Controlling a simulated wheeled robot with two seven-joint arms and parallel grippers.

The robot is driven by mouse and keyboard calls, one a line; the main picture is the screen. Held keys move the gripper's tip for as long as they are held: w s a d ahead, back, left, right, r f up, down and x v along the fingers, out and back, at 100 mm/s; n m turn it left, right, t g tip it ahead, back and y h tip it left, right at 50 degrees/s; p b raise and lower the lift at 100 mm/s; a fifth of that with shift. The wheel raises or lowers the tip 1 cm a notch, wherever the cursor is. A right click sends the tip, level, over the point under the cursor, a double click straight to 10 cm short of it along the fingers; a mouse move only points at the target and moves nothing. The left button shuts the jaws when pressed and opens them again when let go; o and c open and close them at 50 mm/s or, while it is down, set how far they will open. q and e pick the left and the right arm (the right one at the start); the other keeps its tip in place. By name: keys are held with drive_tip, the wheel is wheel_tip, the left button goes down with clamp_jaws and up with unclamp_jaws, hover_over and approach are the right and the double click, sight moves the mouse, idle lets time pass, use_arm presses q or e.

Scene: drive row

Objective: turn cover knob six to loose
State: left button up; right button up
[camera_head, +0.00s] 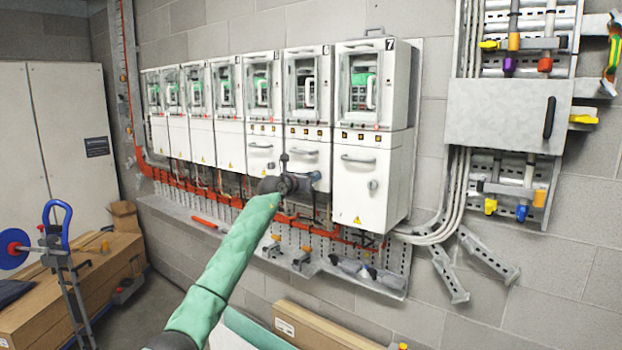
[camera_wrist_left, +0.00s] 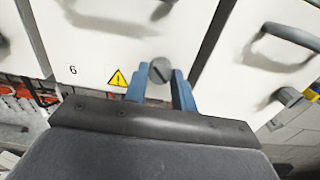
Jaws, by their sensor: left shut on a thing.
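Drive unit six (camera_head: 307,142) is the second from the right in the row of white units in the head view. Its lower cover (camera_wrist_left: 100,50) carries a "6" and a yellow warning triangle in the left wrist view. The round grey cover knob (camera_wrist_left: 160,70) has a dark slanted slot. The blue fingers of my left gripper (camera_wrist_left: 160,80) are on both sides of this knob and shut on it. In the head view my left gripper (camera_head: 308,178) is in front of unit six's lower cover and hides the knob. My right gripper does not show.
Unit seven (camera_head: 367,188) stands close on the right with its handle and knob. Orange cable ducting (camera_head: 200,185) and a perforated grey tray (camera_head: 395,285) run below the row. Grey conduits (camera_head: 445,205) pass at the right.

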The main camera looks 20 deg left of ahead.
use_arm(q)
drive_tip(key=shift+r+n, duration=0.2)
drive_tip(key=shift+n, duration=0.7)
drive_tip(key=shift+n+p, duration=0.4)
drive_tip(key=shift+n, duration=0.4)
drive_tip(key=shift+n+p, duration=0.85)
drive_tip(key=shift+n, duration=0.65)
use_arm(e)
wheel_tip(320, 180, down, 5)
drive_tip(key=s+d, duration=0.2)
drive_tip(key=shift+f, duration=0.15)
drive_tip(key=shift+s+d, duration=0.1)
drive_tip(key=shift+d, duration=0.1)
use_arm(q)
drive_tip(key=o, duration=1)
drive_tip(key=shift+f, duration=0.1)
drive_tip(key=shift+s, duration=0.1)
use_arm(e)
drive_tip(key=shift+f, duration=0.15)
